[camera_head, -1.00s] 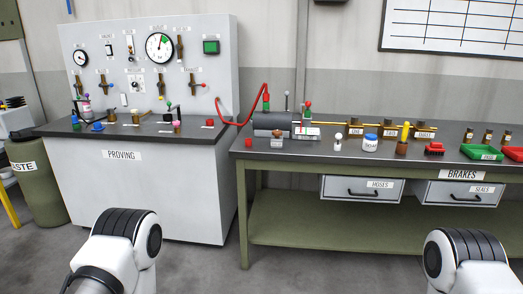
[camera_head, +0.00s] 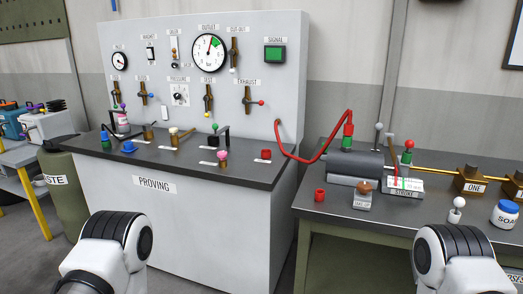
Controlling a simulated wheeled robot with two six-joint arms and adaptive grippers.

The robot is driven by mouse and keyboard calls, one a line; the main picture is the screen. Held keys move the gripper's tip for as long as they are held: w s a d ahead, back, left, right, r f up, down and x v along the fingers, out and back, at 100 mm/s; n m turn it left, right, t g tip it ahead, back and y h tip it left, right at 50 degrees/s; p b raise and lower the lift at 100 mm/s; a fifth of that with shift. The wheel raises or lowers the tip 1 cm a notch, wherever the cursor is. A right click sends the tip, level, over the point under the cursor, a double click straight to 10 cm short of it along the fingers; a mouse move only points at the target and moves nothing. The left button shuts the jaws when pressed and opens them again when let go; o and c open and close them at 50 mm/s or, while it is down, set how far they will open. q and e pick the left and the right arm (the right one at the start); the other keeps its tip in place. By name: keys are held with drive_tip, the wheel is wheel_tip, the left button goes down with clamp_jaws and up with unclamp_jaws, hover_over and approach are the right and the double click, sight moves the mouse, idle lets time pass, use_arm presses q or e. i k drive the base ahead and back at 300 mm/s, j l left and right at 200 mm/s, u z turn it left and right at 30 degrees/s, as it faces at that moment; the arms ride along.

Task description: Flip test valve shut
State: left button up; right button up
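The grey proving panel (camera_head: 262,110) stands upright at the back of the PROVING bench and carries several small brass valves. More valves sit at the left and at the top by CUT-OUT. Only links of my two arms show at the bottom edge; neither gripper is in view, and nothing of mine touches the panel.
The PROVING bench top (camera_head: 262,176) holds small fittings along its front. A red hose (camera_head: 318,150) runs from the panel to a grey cylinder (camera_head: 355,167) on the right bench. A green waste bin (camera_head: 62,185) stands at the left. The floor between the benches looks narrow.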

sight(205, 99)
drive_tip(key=i+j, duration=0.15)
drive_tip(key=j, duration=0.2)
drive_tip(key=i+j, duration=0.15)
drive_tip(key=j, duration=0.25)
drive_tip(key=i+j, duration=0.15)
drive_tip(key=j, duration=0.2)
drive_tip(key=i+j, duration=0.15)
drive_tip(key=j, duration=0.25)
drive_tip(key=i+j, duration=0.2)
drive_tip(key=j, duration=0.15)
drive_tip(key=i+u, duration=0.4)
drive_tip(key=i, duration=0.15)
